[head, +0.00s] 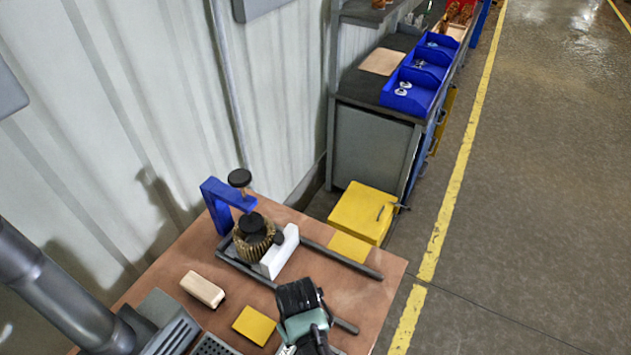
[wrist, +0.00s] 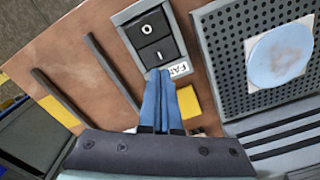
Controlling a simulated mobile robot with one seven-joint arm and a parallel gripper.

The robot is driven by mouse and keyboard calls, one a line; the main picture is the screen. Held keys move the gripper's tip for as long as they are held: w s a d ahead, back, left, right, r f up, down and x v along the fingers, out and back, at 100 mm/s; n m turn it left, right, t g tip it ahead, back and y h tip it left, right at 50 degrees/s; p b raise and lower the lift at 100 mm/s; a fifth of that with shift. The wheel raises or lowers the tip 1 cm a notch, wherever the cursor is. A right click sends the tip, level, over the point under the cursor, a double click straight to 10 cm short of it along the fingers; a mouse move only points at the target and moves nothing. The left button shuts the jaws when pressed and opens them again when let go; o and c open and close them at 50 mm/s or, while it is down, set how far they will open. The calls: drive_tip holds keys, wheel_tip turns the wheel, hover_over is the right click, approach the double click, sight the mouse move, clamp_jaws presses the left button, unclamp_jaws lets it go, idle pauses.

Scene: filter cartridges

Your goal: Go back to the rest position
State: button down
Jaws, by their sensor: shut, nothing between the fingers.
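My gripper (wrist: 160,75) is shut and empty. In the wrist view its two blue fingers lie together, their tips in front of the lower edge of a grey switch box with a FAN label (wrist: 152,38). In the head view my wrist is over the front right of the brown table (head: 370,270), and the fingertips are not clear there. A pleated filter cartridge (head: 252,240) with a black top stands under a blue press frame (head: 218,200), beside a white block (head: 281,252). My gripper is apart from the cartridge.
Dark rails (head: 345,260) cross the table. A yellow pad (head: 254,325) and a beige block (head: 203,289) lie left of my wrist. A perforated plate (wrist: 225,60) carries a pale blue disc (wrist: 281,56). A yellow box (head: 362,212) stands behind the table; open floor lies right.

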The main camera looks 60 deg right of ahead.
idle(0.6)
drive_tip(key=w+d+r+n+t+h+b, duration=0.1)
drive_tip(key=w+d+r+t+h+b, duration=0.2)
drive_tip(key=w+r+t, duration=0.85)
drive_tip(key=w+a+r+n+t+b, duration=0.1)
drive_tip(key=w+a+r, duration=0.1)
drive_tip(key=w+r, duration=0.4)
drive_tip(key=w+a+r+h+b, duration=0.1)
drive_tip(key=w+a+r, duration=0.15)
drive_tip(key=r, duration=0.45)
drive_tip(key=w+a+r+n+t+b, duration=0.1)
drive_tip(key=w+a+r, duration=0.1)
drive_tip(key=w+r, duration=0.4)
drive_tip(key=s+a+r+t+b, duration=0.1)
drive_tip(key=a+r+t, duration=0.25)
drive_tip(key=r, duration=0.55)
drive_tip(key=s+a+r+t+b, duration=0.1)
drive_tip(key=a+r+t+b, duration=0.1)
drive_tip(key=a+r, duration=0.5)
drive_tip(key=s+a+r+n+t+y+b, duration=0.1)
drive_tip(key=s+a+r+t+y, duration=0.1)
drive_tip(key=s+r, duration=0.5)
drive_tip(key=s+a+r+n+t+y+b, duration=0.1)
drive_tip(key=s+a+r+t, duration=0.4)
drive_tip(key=r, duration=0.6)
drive_tip(key=shift+s+r+t+y, duration=0.25)
drive_tip(key=shift+s+t+y, duration=0.35)
drive_tip(key=shift+s, duration=0.5)
